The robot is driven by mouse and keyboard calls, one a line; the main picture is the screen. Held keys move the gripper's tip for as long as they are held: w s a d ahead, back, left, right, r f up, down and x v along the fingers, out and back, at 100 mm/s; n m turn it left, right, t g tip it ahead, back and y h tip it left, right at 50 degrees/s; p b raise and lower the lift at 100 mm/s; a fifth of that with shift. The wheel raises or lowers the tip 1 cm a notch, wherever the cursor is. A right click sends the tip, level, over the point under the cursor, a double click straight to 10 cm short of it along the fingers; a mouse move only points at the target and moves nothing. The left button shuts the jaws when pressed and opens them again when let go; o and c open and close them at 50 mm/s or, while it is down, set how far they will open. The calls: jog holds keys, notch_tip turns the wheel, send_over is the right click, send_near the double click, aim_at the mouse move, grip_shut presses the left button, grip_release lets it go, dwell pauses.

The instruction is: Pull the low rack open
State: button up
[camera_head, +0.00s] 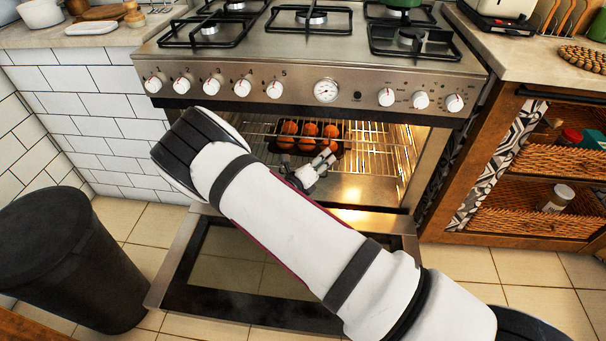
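The oven (400,207) stands open with its door (215,270) folded down flat. Wire racks (378,152) show in the lit cavity on the right side, at more than one height. A dark tray with several round orange items (310,131) sits on a rack at the back. My gripper (327,158) is at the oven mouth, in front of the tray and near the rack wires. Its fingers are small and partly against the rack, so I cannot tell whether they touch or grip a wire. My white arm hides the left part of the cavity and racks.
The stove top with burners (310,18) and a knob panel (326,90) is above the oven. A black bin (60,260) stands at left. Wooden shelving with wicker baskets (530,222) stands at right. Tiled floor (460,262) is clear right of the door.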

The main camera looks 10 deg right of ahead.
jog(key=s+a+f+n+t+y+p, duration=0.1)
jog(key=a+f+n+t+y, duration=0.1)
jog(key=a+f+n+y, duration=0.4)
jog(key=s+a+f+n+t+y+p, duration=0.1)
jog(key=a+f+n+y, duration=0.1)
jog(key=f+n, duration=0.7)
jog(key=w+d+f+b, duration=0.1)
jog(key=w+d+b, duration=0.1)
jog(key=w, duration=0.4)
jog(key=w+d+f+m+b, duration=0.1)
jog(key=w+f+b, duration=0.1)
jog(key=w, duration=0.5)
jog(key=shift+d+f, duration=0.3)
jog(key=shift+d, duration=0.1)
grip_shut()
